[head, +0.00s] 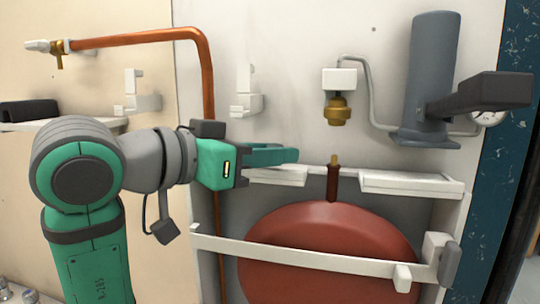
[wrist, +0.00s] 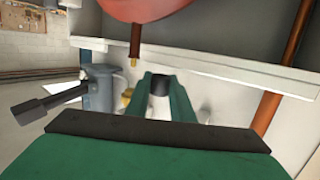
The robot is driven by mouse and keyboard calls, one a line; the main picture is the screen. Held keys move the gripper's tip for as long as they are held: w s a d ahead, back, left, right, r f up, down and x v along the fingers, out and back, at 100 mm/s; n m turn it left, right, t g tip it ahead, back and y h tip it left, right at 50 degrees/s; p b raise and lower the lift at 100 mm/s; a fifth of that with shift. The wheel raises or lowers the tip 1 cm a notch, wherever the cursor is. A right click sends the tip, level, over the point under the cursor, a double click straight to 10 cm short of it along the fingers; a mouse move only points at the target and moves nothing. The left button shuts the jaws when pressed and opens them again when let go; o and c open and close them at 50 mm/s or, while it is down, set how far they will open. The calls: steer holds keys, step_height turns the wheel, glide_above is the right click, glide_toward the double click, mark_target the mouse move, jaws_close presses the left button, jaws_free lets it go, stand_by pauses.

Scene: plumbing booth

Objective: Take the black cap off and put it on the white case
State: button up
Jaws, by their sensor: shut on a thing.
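My gripper (head: 284,157) reaches in from the left in the head view, above the left part of the white case's top ledge (head: 412,182). In the wrist view my gripper (wrist: 160,84) is shut on a small black cap (wrist: 160,87) between the green fingertips. The cap is hidden by the fingers in the head view. The white case surrounds a red tank (head: 325,245). The tank's dark red stem (head: 333,186) stands up through the gap in the ledge, with a bare brass tip (head: 334,160). The held cap is apart from the stem, to its left in the head view.
A brass valve (head: 337,110) under a white block hangs above the stem. A grey cylinder (head: 432,75) with a dark handle stands at upper right. A copper pipe (head: 207,70) runs down behind my arm. A white bar (head: 310,257) crosses the tank's front.

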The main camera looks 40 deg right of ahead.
steer(key=shift+w+d+f, duration=0.1)
steer(key=shift+w+d, duration=0.75)
steer(key=shift+d, duration=0.2)
steer(key=shift+w+d+f, duration=0.1)
steer(key=shift+w+d, duration=0.7)
steer(key=shift+d, duration=0.2)
steer(key=shift+w+d+f, duration=0.1)
steer(key=shift+w, duration=0.1)
steer(key=shift+f, duration=1.4)
jaws_close()
steer(key=o, duration=1.1)
jaws_free()
steer(key=shift+s, duration=0.1)
steer(key=shift+r, duration=0.1)
steer(key=shift+c, duration=0.4)
steer(key=shift+s+a+r, duration=0.15)
steer(key=shift+r, duration=0.3)
steer(key=shift+s+a+r, duration=0.1)
steer(key=shift+s+r, duration=0.05)
steer(key=shift+r, duration=0.3)
steer(key=shift+s+a+r, duration=0.1)
steer(key=shift+a+r, duration=0.1)
steer(key=shift+r, duration=0.55)
steer(key=shift+s+a+r, duration=0.1)
steer(key=shift+a+r, duration=0.05)
steer(key=shift+r, duration=0.65)
steer(key=shift+s+a+r, duration=0.1)
steer(key=shift+a+r, duration=0.1)
steer(key=shift+r, duration=0.55)
